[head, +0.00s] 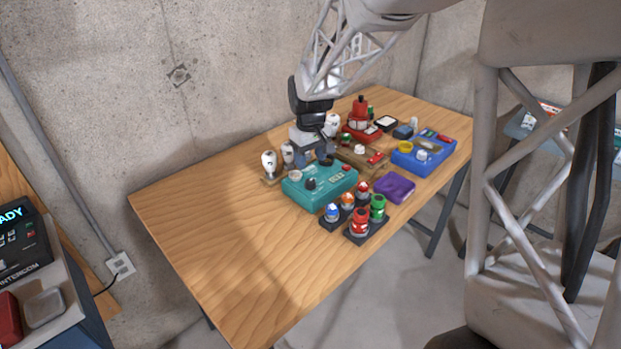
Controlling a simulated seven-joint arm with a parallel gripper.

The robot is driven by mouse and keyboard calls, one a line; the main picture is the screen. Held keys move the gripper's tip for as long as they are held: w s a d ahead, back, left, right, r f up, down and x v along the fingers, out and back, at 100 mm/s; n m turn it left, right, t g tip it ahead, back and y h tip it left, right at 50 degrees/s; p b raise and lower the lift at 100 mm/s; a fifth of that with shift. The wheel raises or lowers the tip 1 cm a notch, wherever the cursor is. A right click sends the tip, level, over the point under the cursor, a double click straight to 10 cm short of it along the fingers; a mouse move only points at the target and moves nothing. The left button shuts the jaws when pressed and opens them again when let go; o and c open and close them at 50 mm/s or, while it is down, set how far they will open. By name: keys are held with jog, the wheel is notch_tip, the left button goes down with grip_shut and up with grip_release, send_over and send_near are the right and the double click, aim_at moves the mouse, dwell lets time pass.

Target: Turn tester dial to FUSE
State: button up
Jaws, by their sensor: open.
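The teal tester box (336,196) sits on the wooden table, with a dark dial (310,184) on its top towards the left. A pale round part (295,175) and a red button (346,167) also show on the box. The dial's markings are too small to read, so I cannot tell where it points. My gripper (325,160) is just behind the tester, pointing down above its rear edge, close to the dial but apart from it. It is open and I see nothing between its fingers.
White bulbs (269,163) stand left of my gripper. Several coloured fuses in dark holders (340,222) and a purple box (395,187) stand in front and right. A blue tray (433,157) and a red device (361,117) lie further back. The table's left part (220,220) is clear.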

aim_at(310, 181)
jog(key=shift+f, duration=0.1)
jog(key=shift+f, duration=3.8)
jog(key=c, duration=0.9)
